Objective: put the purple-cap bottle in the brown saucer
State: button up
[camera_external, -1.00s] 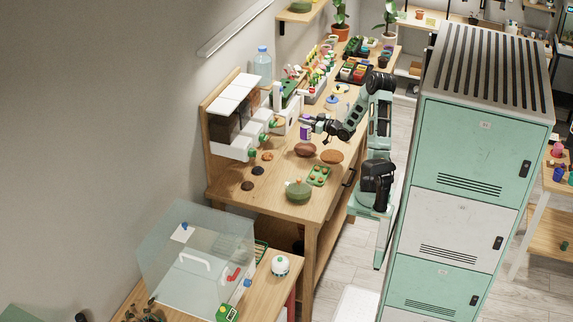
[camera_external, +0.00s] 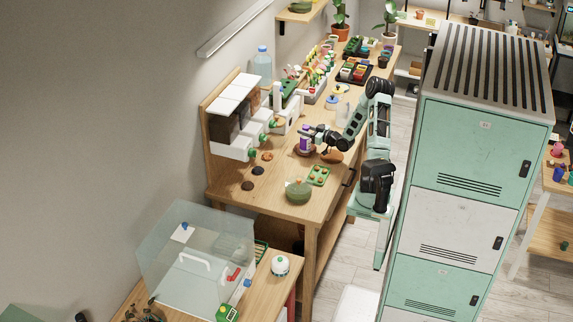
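The purple-cap bottle (camera_external: 304,143) is small, with a purple and pale body, and stands about upright at my gripper's fingers. My gripper (camera_external: 307,135) reaches in from the right over the wooden bench and appears shut on the bottle; the fingers are small in view. The bottle is over the reddish-brown saucer (camera_external: 305,152), which it and the gripper partly hide. I cannot tell whether its base touches the saucer. A second, lighter brown saucer (camera_external: 332,157) lies just to the right, partly under my wrist.
Dispenser bins (camera_external: 233,148) line the wall side. Small dark and orange piles lie left of the saucers. A blue-topped bottle (camera_external: 332,99) stands behind the gripper.

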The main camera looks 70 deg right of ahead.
jog(key=shift+o, duration=0.5)
jog(key=shift+r, duration=0.15)
jog(key=shift+s+r, duration=0.1)
jog(key=s+a+b, duration=0.1)
jog(key=s, duration=1)
jog(key=shift+s+a, duration=0.35)
